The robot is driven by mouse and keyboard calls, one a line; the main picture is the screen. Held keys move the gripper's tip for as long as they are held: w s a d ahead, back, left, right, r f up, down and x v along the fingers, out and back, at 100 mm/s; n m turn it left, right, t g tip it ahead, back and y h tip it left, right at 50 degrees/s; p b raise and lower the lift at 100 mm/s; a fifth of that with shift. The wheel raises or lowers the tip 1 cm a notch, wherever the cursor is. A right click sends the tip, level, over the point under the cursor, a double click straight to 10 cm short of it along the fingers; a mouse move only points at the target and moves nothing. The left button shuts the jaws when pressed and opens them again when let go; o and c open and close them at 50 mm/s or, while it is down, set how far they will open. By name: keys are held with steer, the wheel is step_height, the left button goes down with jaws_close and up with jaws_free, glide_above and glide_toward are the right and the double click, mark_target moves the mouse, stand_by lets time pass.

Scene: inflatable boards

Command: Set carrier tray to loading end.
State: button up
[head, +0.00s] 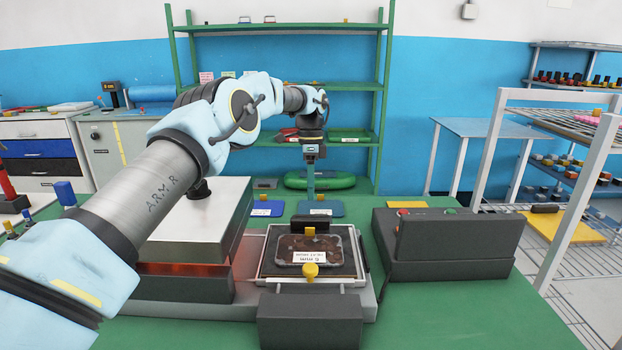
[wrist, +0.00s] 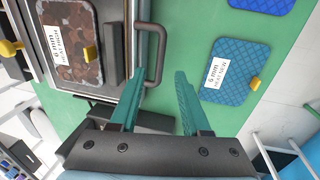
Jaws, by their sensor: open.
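The carrier tray (head: 267,262) is a light-rimmed frame on the grey machine bed, at the right of the heater hood. It bears a brown mottled board labelled 6 mm (head: 310,246). The board also shows at the upper left of the wrist view (wrist: 72,45). A grey U-shaped handle (wrist: 160,50) stands out from the tray side. My gripper (head: 310,185) is open, pointing down beyond the tray's far side in the head view. In the wrist view its teal fingers (wrist: 165,58) appear on either side of the handle bar; contact cannot be told.
The metal heater hood (head: 195,222), glowing orange below, stands left of the tray. A dark control box (head: 455,245) stands at right. A blue board (wrist: 238,70) lies beside the handle on the green table. A yellow knob (head: 310,272) is on the tray's near side.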

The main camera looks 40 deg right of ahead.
steer(key=shift+w+d+r+p, duration=0.15)
steer(key=shift+r+p, duration=0.05)
steer(key=shift+r, duration=1.05)
steer(key=shift+w+d+r+p, duration=0.15)
steer(key=shift+r, duration=1.05)
